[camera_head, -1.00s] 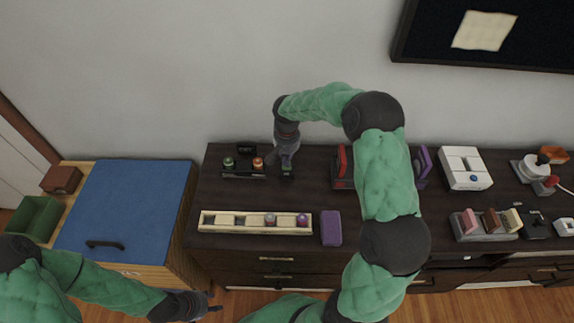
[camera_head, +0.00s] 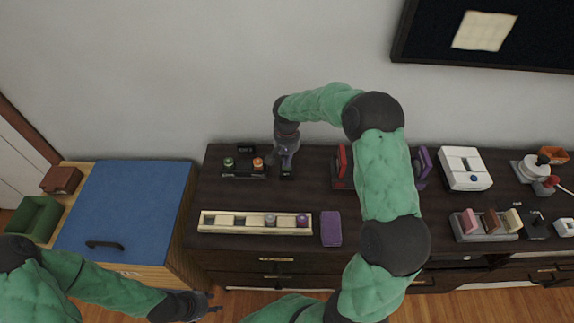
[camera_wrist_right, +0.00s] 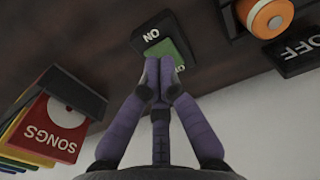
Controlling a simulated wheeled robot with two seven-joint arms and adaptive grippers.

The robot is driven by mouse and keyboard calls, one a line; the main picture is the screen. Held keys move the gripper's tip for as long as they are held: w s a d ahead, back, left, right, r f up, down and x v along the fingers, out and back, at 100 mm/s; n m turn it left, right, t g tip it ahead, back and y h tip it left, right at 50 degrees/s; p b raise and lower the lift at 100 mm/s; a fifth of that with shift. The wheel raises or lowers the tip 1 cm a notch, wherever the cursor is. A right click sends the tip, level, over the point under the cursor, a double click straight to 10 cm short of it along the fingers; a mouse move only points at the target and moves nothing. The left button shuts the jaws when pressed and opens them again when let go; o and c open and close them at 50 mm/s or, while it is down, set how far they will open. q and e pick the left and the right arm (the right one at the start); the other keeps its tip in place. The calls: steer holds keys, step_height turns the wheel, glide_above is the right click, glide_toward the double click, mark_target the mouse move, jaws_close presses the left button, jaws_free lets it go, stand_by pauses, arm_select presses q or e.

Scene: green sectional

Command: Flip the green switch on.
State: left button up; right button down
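The green switch (camera_wrist_right: 172,52) is a small rocker on a black base with "ON" lettering at one end, seen in the right wrist view. In the head view its black base (camera_head: 287,175) sits near the back of the dark dresser, mostly under my right gripper. My right gripper (camera_wrist_right: 162,66) has its purple fingers together, with the tips at the green rocker, covering part of it. They appear to touch it, and nothing is held between them. In the head view my right gripper (camera_head: 287,162) points down there. My left gripper (camera_head: 208,307) hangs low at the front; its fingers are unclear.
A holder with green and orange round pieces (camera_head: 243,166) stands left of the switch, with an "OFF" sign (camera_wrist_right: 300,52) beside it. A rack with a red "SONGS" case (camera_wrist_right: 50,128) is on the other side. A wooden tray (camera_head: 255,222) and purple box (camera_head: 331,228) lie in front.

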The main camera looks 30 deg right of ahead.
steer(key=shift+f+b, duration=0.7)
steer(key=shift+f, duration=0.55)
stand_by(0.8)
steer(key=shift+r, duration=0.15)
steer(key=shift+r+p, duration=2.45)
steer(key=shift+r, duration=0.95)
